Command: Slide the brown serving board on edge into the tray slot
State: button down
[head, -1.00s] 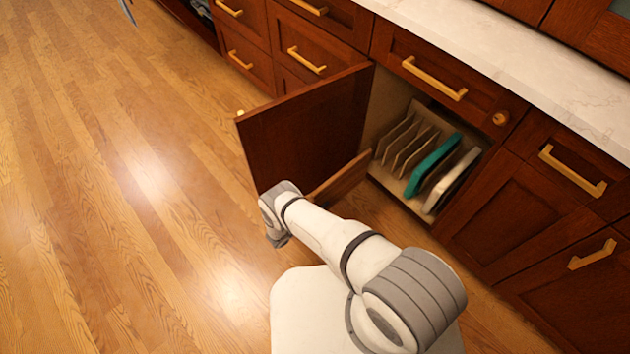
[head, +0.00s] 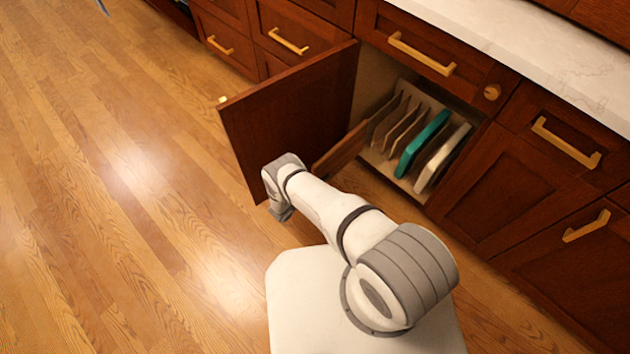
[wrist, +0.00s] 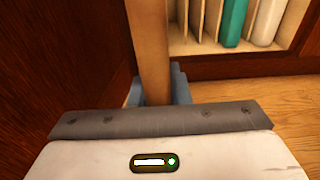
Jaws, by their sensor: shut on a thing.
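The brown serving board (head: 341,152) stands on edge beside the open cabinet door. Its far end overlaps the left edge of the cabinet opening in the head view; I cannot tell whether it is inside. In the wrist view the board (wrist: 150,45) runs away from me, left of the visible slots. My gripper (wrist: 155,92) is shut on its near end, with a bluish finger on each side.
A teal board (head: 422,143) and a white board (head: 441,158) stand in the tray's right-hand slots. The open door (head: 290,120) stands close left of the held board. The cabinet's right frame (head: 470,160) bounds the opening. Wood floor (head: 120,220) is clear to the left.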

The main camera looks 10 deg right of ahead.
aim_at(364, 140)
jog(key=shift+f+b+x, duration=0.2)
jog(key=shift+b+x, duration=0.9)
jog(key=shift+x, duration=1.2)
jog(key=shift+b+x, duration=1.65)
jog(key=shift+x, duration=1.15)
jog(key=b+x, duration=0.4)
jog(key=x, duration=0.1)
jog(key=shift+d+r+b, duration=0.1)
jog(key=shift+r+b, duration=0.2)
jog(key=shift+r, duration=0.05)
jog(key=b+x, duration=0.5)
jog(key=b, duration=0.4)
jog(key=shift+w+d+r, duration=0.1)
jog(key=shift+d+r, duration=0.05)
jog(key=shift+d, duration=0.05)
jog(key=shift+r+b+x, duration=0.15)
jog(key=shift+b+x, duration=0.2)
jog(key=shift+x, duration=0.4)
jog(key=shift+r+b+x, duration=0.1)
jog(key=shift+b+x, duration=0.25)
jog(key=shift+x, duration=0.4)
jog(key=shift+b+x, duration=0.9)
jog(key=shift+x, duration=0.35)
jog(key=shift+w+d+b, duration=0.4)
jog(key=shift+d, duration=0.15)
